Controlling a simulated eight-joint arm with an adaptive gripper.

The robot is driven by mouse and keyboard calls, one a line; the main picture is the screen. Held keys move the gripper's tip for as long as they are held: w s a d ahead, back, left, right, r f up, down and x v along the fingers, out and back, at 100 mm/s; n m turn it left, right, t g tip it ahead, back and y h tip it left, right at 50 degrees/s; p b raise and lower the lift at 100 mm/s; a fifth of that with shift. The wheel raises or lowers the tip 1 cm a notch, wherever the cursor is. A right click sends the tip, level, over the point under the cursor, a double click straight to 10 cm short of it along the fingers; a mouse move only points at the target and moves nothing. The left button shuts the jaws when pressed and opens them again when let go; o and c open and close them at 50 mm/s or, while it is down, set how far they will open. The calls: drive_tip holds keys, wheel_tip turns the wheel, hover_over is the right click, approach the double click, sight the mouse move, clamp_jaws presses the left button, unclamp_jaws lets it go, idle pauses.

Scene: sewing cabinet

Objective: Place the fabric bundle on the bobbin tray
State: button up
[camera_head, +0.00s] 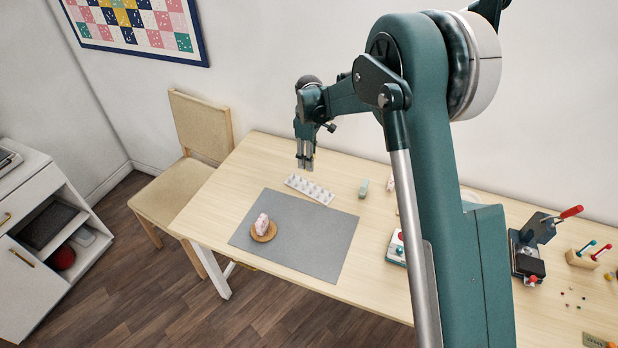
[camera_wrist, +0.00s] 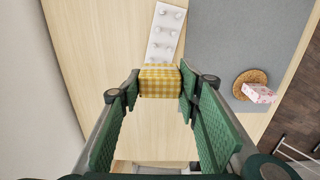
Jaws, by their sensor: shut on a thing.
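My gripper (camera_head: 305,163) is above the table near the wall side. In the wrist view, its green fingers are closed on a yellow-and-white checked fabric bundle (camera_wrist: 160,82), held between the fingertips. The bundle cannot be made out in the head view. The white bobbin tray (camera_head: 310,190), a long strip with rows of small raised round parts, lies on the table at the grey mat's far edge. In the wrist view, the tray (camera_wrist: 164,35) shows just beyond the bundle, whose near side hides part of it or its end.
A pink patterned bundle (camera_head: 262,224) sits on a round cork coaster (camera_head: 269,235) on the grey mat (camera_head: 310,240). A small green item (camera_head: 363,188) stands right of the tray. A hand press (camera_head: 530,240) stands farther right. The mat's middle is clear.

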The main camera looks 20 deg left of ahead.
drive_tip(key=shift+f, duration=2.35)
drive_tip(key=shift+f, duration=1.85)
drive_tip(key=shift+f+b, duration=0.3)
drive_tip(key=shift+b, duration=0.15)
drive_tip(key=o, duration=0.7)
drive_tip(key=shift+r, duration=0.2)
wheel_tip(320, 180, up, 12)
drive_tip(key=shift+r+p, duration=0.1)
drive_tip(key=shift+p, duration=0.45)
